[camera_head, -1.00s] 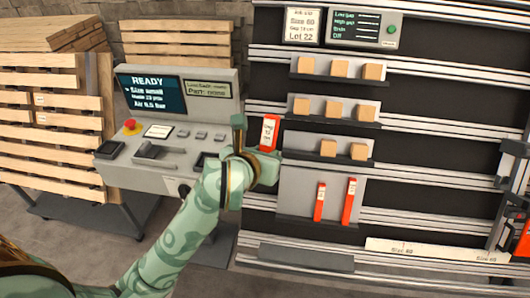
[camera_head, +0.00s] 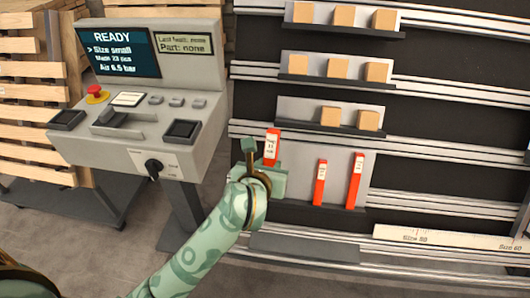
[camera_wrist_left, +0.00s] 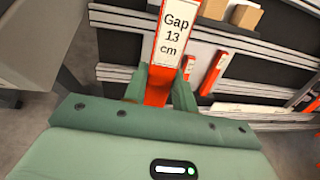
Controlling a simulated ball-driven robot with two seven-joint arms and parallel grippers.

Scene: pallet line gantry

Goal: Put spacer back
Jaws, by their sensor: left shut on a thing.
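My left gripper (camera_head: 268,165) is shut on an orange-red spacer (camera_head: 272,146) with a white label. In the left wrist view the spacer (camera_wrist_left: 173,50) stands up between the fingers and its label reads "Gap 13 cm". Two other red spacers stand upright on the lowest shelf of the rack: a shorter one (camera_head: 320,184) and a taller one (camera_head: 355,181). The held spacer is left of them, in front of the left end of that shelf's grey back plate (camera_head: 338,165). Its lower end is hidden by the gripper. My right gripper is not in view.
Three shelves above hold wooden blocks (camera_head: 341,15). A control console (camera_head: 165,100) with a "READY" screen stands at the left. A pale ruler strip (camera_head: 440,238) marked with sizes lies along the lower right rail. Stacked pallets (camera_head: 25,100) are at the far left.

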